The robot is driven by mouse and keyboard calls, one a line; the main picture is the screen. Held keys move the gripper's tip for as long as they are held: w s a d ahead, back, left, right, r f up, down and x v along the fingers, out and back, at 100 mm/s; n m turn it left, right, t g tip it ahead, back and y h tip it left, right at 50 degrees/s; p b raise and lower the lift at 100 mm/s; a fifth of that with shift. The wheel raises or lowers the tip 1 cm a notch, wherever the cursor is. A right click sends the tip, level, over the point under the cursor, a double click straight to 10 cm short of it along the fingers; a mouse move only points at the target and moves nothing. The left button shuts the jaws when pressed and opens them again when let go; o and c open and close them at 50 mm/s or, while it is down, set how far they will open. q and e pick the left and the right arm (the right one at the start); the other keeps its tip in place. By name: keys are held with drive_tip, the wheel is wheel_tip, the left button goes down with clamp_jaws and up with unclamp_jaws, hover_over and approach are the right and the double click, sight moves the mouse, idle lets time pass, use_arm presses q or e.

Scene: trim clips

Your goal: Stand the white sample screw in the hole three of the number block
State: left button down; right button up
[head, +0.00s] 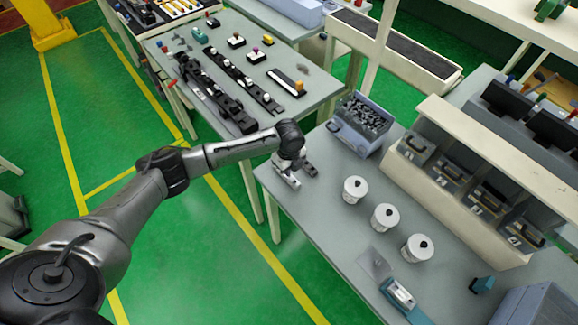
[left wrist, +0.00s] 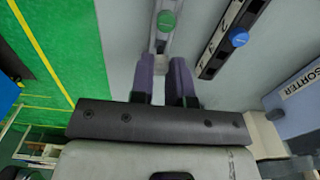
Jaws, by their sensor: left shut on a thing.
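My left gripper (head: 293,161) is over the left end of the near grey table, pointing down. In the left wrist view its two fingers (left wrist: 164,84) are close together, shut on a small pale thing, apparently the white sample screw, mostly hidden. Below the fingers lies a light grey bar (head: 287,181) with a green round top (left wrist: 166,20) on it. Beside it lies a dark bar (head: 309,170) with pale marks and a blue round top (left wrist: 238,37). My right gripper is out of view.
A blue-grey bin (head: 335,129) of dark small parts stands just right of the gripper. Three white pots (head: 355,189) stand farther along the table. A shelf with drawers (head: 455,180) runs along the right. Another table (head: 300,60) with black rails lies beyond.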

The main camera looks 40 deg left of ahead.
use_arm(q)
drive_tip(key=shift+f+b, duration=0.45)
drive_tip(key=shift+f, duration=0.8)
idle(0.4)
drive_tip(key=c, duration=1)
unclamp_jaws()
drive_tip(key=shift+r, duration=0.5)
wheel_tip(320, 180, up, 13)
drive_tip(key=shift+f+p, duration=0.1)
drive_tip(key=shift+p, duration=0.3)
